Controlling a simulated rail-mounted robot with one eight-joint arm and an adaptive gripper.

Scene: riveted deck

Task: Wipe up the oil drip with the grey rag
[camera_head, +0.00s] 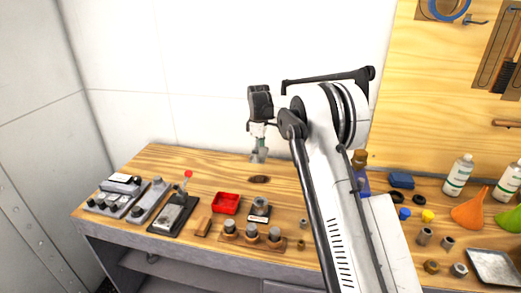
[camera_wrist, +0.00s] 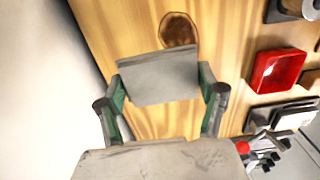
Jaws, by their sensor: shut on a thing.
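The oil drip (camera_head: 259,179) is a dark brown oval spot on the wooden bench top. It shows whole or nearly whole in the wrist view (camera_wrist: 179,27), just beyond the far edge of the rag. The grey rag (camera_wrist: 160,78) is a flat grey piece between my fingertips; its lower end shows in the head view (camera_head: 259,157). My gripper (camera_wrist: 160,88) is shut on the rag, with one green-sided finger at each side. In the head view my gripper (camera_head: 259,148) points down behind the drip. I cannot tell whether the rag touches the bench.
A red tray (camera_head: 225,203) stands left of and nearer than the drip. A small block with a dark round top (camera_head: 260,209) and a wooden rack of dark cylinders (camera_head: 252,236) stand nearer. A gauge with a red knob (camera_head: 187,175) stands left. Bare wood surrounds the drip.

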